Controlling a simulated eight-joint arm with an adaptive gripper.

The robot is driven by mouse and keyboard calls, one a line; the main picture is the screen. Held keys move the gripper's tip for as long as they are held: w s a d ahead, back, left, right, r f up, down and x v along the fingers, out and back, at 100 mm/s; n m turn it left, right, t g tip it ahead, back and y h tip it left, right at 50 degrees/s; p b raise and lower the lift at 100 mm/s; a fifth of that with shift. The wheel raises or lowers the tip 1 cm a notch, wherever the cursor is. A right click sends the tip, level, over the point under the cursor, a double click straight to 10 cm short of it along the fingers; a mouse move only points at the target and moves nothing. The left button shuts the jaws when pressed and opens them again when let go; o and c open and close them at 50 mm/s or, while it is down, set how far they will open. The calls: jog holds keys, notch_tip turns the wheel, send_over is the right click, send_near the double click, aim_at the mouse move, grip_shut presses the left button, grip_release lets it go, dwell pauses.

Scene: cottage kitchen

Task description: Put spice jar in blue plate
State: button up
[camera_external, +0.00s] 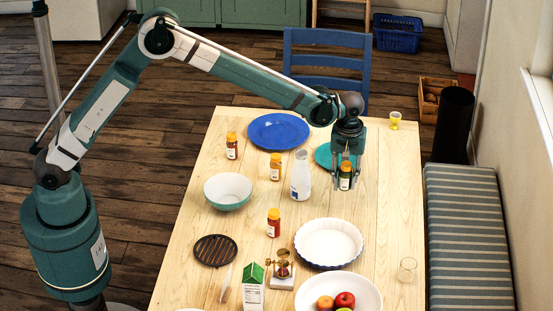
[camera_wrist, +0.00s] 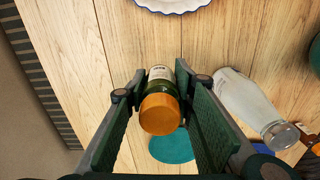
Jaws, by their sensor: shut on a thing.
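The blue plate (camera_external: 278,131) lies empty near the far end of the table, left of my gripper. My gripper (camera_external: 346,180) points down over the right part of the table, shut on a spice jar (camera_external: 345,174) with an orange cap and pale label. In the wrist view the held jar (camera_wrist: 160,112) shows green glass between both fingers of my gripper (camera_wrist: 150,90). I cannot tell whether its base touches the table.
A milk bottle (camera_external: 300,180) stands between the held jar and the left side. A teal plate (camera_external: 323,153) lies just behind my gripper. A teal bowl (camera_external: 228,190), a white fluted dish (camera_external: 328,240) and a dark trivet (camera_external: 215,251) are nearer. A yellow cup (camera_external: 395,120) stands far right.

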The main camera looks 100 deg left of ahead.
jog(key=s+a, duration=0.6)
jog(key=a, duration=0.5)
jog(key=s+a, duration=0.6)
jog(key=a, duration=0.6)
jog(key=n+p, duration=0.1)
send_over(278, 136)
jog(key=shift+r, duration=0.45)
jog(key=shift+f+b, duration=0.45)
jog(key=shift+f, duration=2.7)
jog(key=shift+f+b, duration=0.3)
jog(key=shift+f, duration=1.55)
jog(key=shift+f, duration=0.1)
jog(key=o, duration=0.6)
jog(key=shift+f, duration=0.1)
jog(key=shift+c, duration=0.2)
jog(key=o, duration=0.4)
